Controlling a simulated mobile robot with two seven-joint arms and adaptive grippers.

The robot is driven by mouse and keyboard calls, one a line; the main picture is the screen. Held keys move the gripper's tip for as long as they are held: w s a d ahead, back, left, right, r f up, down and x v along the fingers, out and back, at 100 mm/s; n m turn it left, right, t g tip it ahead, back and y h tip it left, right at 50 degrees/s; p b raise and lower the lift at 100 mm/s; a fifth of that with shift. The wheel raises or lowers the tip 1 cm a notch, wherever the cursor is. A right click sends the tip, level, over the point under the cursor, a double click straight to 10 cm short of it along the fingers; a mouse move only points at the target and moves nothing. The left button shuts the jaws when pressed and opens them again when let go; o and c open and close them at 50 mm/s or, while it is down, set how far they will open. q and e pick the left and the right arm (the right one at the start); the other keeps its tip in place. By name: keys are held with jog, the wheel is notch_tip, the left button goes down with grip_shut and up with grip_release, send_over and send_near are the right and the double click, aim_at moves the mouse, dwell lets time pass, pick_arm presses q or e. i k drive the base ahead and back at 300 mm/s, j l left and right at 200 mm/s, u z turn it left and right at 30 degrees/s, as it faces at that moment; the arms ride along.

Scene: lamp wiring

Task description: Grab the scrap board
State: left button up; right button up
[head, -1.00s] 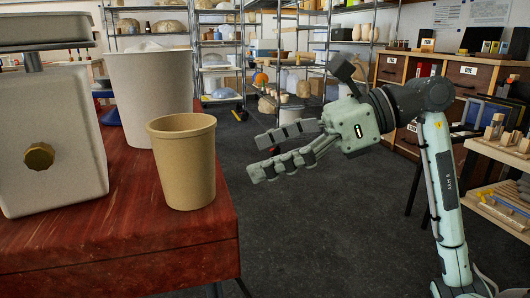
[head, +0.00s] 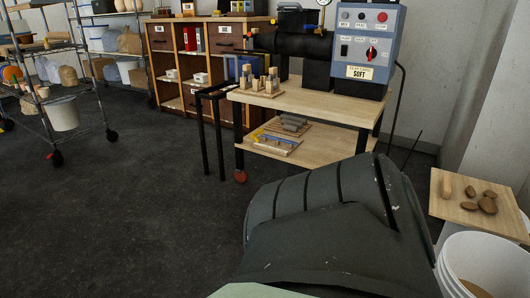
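No single thing is clearly marked as the scrap board. Neither of my grippers shows. A large dark ribbed part, apparently of my own arm, fills the bottom centre and hides the floor and part of the bench behind it.
A wooden bench (head: 305,101) bears a machine labelled SOFT (head: 362,45) and small wood blocks; its lower shelf (head: 320,145) holds more pieces. A white bucket (head: 485,262) stands at bottom right. A wheeled rack (head: 88,75) is at left. The floor (head: 130,220) at left is clear.

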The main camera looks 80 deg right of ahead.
aim_at(482, 205)
jog(key=k+l+z, duration=0.1)
jog(key=k+z, duration=0.25)
jog(key=k, duration=0.25)
jog(key=z, duration=3.45)
jog(key=k+j, duration=0.05)
jog(key=j, duration=0.05)
